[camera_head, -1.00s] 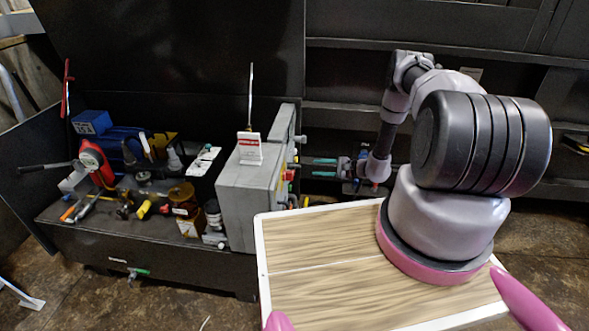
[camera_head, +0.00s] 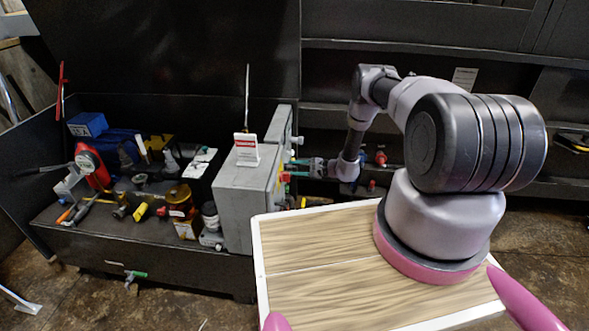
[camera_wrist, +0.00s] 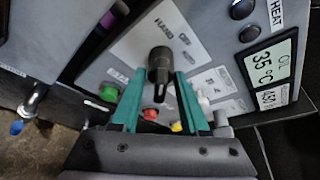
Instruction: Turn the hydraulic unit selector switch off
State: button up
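The selector switch (camera_wrist: 159,62) is a black knob on a light plate in the wrist view, with a "HAND" label beside it. My gripper (camera_wrist: 158,77) has two teal fingers, one on each side of the knob. A narrow gap shows between the knob and the fingers, so it looks open; I cannot tell how deep the fingertips reach. In the head view my gripper (camera_head: 292,168) is at the right side of the grey control box (camera_head: 240,198), whose panel is seen almost edge-on there. The switch cannot be made out in that view.
Green (camera_wrist: 109,93), red (camera_wrist: 150,114) and yellow (camera_wrist: 177,127) buttons sit below the knob. A temperature display (camera_wrist: 268,64) is at the right. A bench crowded with tools (camera_head: 140,195) lies left of the box. My wooden-topped base stands close to its right.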

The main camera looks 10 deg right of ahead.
grip_shut()
jog(key=shift+m, duration=0.3)
jog(key=shift+m+g, duration=1)
jog(key=shift+m, duration=0.2)
jog(key=shift+m+g+y, duration=0.3)
jog(key=shift+m+g, duration=0.6)
jog(key=shift+m, duration=0.6)
jog(key=shift+o, duration=0.9)
grip_release()
jog(key=shift+d, duration=0.1)
